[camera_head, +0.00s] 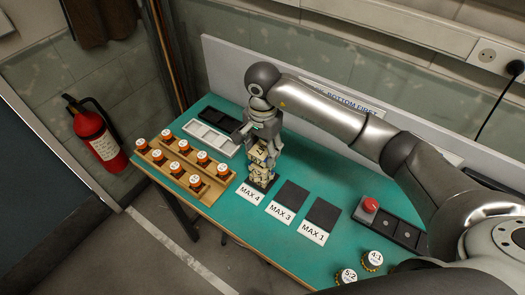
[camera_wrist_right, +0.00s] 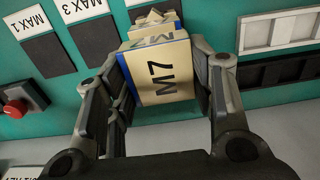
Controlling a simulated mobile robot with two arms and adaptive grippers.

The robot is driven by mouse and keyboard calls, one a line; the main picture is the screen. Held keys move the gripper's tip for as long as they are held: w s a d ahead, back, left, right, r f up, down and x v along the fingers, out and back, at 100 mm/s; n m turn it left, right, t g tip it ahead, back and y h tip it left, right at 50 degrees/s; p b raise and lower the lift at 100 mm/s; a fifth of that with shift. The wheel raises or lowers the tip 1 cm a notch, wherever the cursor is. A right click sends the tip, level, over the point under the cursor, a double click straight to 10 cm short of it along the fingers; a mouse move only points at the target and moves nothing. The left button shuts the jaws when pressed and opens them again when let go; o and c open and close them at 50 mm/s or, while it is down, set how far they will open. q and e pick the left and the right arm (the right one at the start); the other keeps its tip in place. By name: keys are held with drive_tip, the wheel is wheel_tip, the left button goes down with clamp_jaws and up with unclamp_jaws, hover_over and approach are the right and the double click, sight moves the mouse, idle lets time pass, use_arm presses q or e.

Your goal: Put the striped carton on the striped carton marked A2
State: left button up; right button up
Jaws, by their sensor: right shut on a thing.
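My right gripper (camera_head: 262,138) is shut on a cream carton (camera_head: 262,152) with blue edges, marked M7 in the right wrist view (camera_wrist_right: 164,76). The fingers lie on two opposite sides of it. Below it in the head view another cream carton (camera_head: 257,172) stands at the dark pad behind the MAX 4 label (camera_head: 250,195). I cannot tell whether the held carton touches the one below. No A2 mark is readable, and the lower carton's marking is too small to read. My left gripper is not in view.
Dark pads marked MAX 3 (camera_head: 291,195) and MAX 1 (camera_head: 322,214) are empty. Wooden racks (camera_head: 211,193) with several orange jars stand left. A white tray (camera_head: 212,138) lies behind. A red button (camera_head: 369,206) and two jars (camera_head: 372,260) are at right.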

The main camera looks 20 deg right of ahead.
drive_tip(key=shift+s+f+p, duration=0.1)
drive_tip(key=shift+f+p, duration=0.4)
drive_tip(key=shift+f, duration=0.6)
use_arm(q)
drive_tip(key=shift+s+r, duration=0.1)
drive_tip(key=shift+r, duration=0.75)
use_arm(e)
drive_tip(key=shift+f, duration=0.1)
drive_tip(key=shift+f, duration=0.1)
drive_tip(key=o, duration=1)
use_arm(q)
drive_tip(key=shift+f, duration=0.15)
use_arm(e)
drive_tip(key=shift+o, duration=0.2)
